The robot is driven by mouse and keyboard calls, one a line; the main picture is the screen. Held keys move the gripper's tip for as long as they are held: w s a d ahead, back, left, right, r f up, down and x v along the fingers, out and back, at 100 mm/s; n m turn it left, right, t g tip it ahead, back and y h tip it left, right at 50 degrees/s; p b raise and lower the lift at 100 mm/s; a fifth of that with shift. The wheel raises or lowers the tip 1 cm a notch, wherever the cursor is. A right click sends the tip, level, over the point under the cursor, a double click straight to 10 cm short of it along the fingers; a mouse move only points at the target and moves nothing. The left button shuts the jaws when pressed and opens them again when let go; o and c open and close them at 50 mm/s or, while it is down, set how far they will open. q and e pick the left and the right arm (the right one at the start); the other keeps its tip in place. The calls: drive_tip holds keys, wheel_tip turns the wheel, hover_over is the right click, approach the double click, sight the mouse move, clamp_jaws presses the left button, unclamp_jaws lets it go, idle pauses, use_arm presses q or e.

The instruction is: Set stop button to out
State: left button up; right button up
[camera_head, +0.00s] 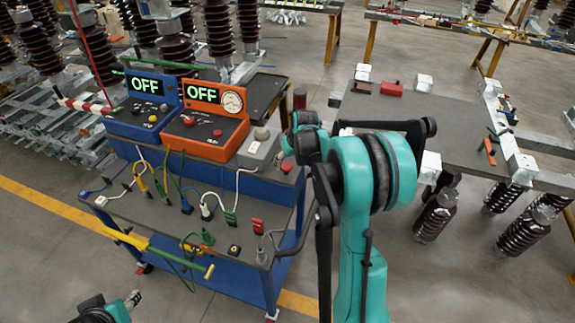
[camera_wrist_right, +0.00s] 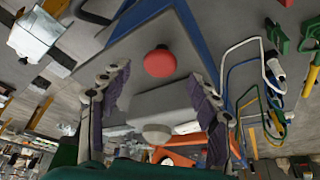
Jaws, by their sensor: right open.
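The red round stop button (camera_head: 286,167) sits on a grey control box (camera_head: 257,152) at the right end of the blue cart's top, partly behind my right arm. In the right wrist view the red button (camera_wrist_right: 159,62) stands on the grey box face (camera_wrist_right: 185,88). My right gripper (camera_wrist_right: 158,78) is open, its fingers either side of the button in the picture, with nothing between them; contact does not show.
A grey knob (camera_head: 262,133) is on the same box. Blue (camera_head: 145,110) and orange (camera_head: 205,125) panels reading OFF stand to its left. Cables and connectors lie on the lower shelf (camera_head: 165,216). A grey workbench (camera_head: 440,118) stands to the right.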

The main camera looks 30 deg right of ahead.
sight(287, 166)
drive_tip(key=shift+x, duration=1.55)
clamp_jaws()
drive_tip(key=shift+r+p, duration=0.3)
drive_tip(key=shift+r, duration=0.7)
unclamp_jaws()
